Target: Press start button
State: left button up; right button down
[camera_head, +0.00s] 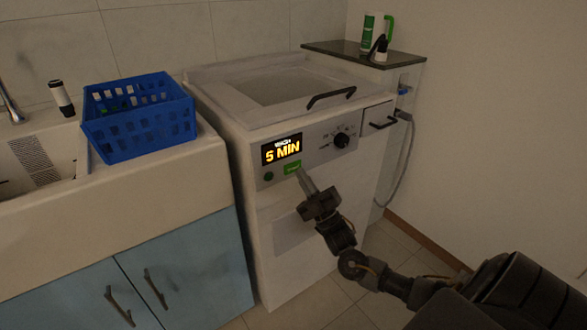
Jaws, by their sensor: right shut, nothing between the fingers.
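My right gripper (301,172) is shut and empty. Its fingertips are at the lower right edge of the green button, and I cannot tell whether they touch it. The washing machine (262,209) is a white top-loader with its lid closed. My left gripper is not in view.
A round black knob (341,140) is on the panel's right. A black lid handle (331,97) sticks out above. A blue basket (139,129) stands on the counter at left. A shelf with a green-and-white bottle (370,33) is behind right. Floor shows below.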

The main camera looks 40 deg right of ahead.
jog(key=shift+w, duration=0.4)
jog(key=shift+w, duration=0.4)
dwell(0.6)
jog(key=shift+s, duration=0.8)
jog(key=shift+p, duration=0.3)
jog(key=s+p, duration=0.2)
jog(key=s, duration=0.3)
